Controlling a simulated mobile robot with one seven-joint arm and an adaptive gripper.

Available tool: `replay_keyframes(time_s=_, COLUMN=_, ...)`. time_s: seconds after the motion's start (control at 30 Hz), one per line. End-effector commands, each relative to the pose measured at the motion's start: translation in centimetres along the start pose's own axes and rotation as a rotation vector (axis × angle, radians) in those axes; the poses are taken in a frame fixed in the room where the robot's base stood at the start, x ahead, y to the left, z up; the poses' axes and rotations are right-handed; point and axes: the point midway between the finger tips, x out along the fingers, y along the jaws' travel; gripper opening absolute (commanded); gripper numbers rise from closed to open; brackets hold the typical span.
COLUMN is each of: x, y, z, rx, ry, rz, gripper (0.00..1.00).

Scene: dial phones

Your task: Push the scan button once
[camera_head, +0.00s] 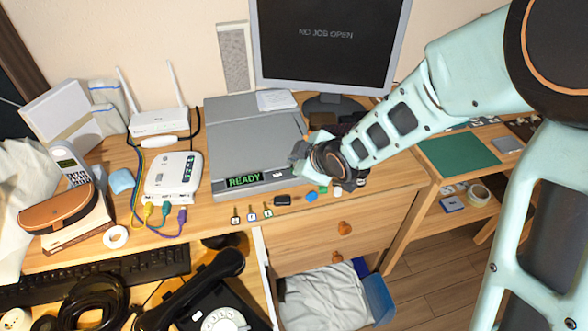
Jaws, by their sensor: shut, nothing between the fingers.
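A grey flatbed scanner (240,140) sits on the wooden desk below the monitor. Its front edge carries a green lit display (244,180) reading "READY". Small controls (278,175) show on the front strip right of the display, too small to tell the scan button for certain. My gripper (298,152) is shut and empty. It is over the right side of the scanner, close to the front right corner. I cannot tell whether the fingertips touch the scanner.
A monitor (330,40) reading "NO JOB OPEN" stands behind. A white router (160,122) and a white box with cables (172,178) are left of the scanner. Keys (252,212) and small caps lie in front. A black dial phone (215,300) and keyboard (100,275) are at front left.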

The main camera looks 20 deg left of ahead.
Motion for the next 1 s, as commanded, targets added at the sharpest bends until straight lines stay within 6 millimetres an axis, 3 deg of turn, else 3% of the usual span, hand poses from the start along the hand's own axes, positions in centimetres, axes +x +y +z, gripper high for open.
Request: replay_keyframes(time_s=1.0, x=0.82, y=-0.60, z=0.60, rx=0.000, ry=0.000, rz=0.000, gripper=0.00)
